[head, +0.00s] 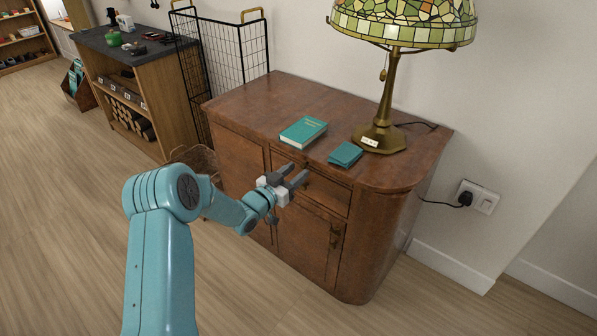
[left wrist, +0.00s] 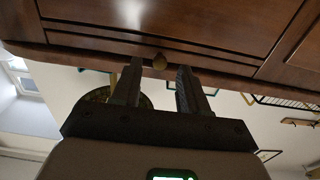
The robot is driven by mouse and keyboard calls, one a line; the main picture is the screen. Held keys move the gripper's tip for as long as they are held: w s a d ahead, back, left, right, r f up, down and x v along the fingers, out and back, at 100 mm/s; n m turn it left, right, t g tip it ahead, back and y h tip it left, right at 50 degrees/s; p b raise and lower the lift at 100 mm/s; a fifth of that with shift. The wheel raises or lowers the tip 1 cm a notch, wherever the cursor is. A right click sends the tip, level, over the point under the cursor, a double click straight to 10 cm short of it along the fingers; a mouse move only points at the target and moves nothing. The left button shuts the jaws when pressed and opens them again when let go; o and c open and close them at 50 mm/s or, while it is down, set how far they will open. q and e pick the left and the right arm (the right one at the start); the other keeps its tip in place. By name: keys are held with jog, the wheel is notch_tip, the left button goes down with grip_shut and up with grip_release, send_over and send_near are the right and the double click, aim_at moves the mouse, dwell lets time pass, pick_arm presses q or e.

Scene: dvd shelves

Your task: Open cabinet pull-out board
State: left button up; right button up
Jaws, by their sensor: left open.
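The brown wooden cabinet (head: 240,100) stands against the wall, with a drawer front (head: 326,193) and doors below its top. In the left wrist view, which looks inverted, a small brass knob (left wrist: 160,61) sits on a thin wooden strip along the cabinet edge, beside a wide panel (left wrist: 170,18). I see no clear gap showing a pulled-out board. My left gripper (head: 294,178) is open in front of the cabinet, just below the top's front edge. In the left wrist view its fingers (left wrist: 159,78) are on either side of the knob's line; contact cannot be told. My right gripper is out of view.
A teal book (head: 304,132), a smaller teal book (head: 345,155) and a stained-glass lamp (head: 380,138) stand on the cabinet. A black wire rack (head: 225,50) and wire basket (head: 197,158) are to its left. The wooden floor in front is clear.

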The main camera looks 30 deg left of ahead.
pick_arm(q)
jog(key=shift+w+d, duration=0.1)
jog(key=shift+w, duration=0.75)
grip_shut()
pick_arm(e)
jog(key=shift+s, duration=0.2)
pick_arm(q)
jog(key=shift+s, duration=0.1)
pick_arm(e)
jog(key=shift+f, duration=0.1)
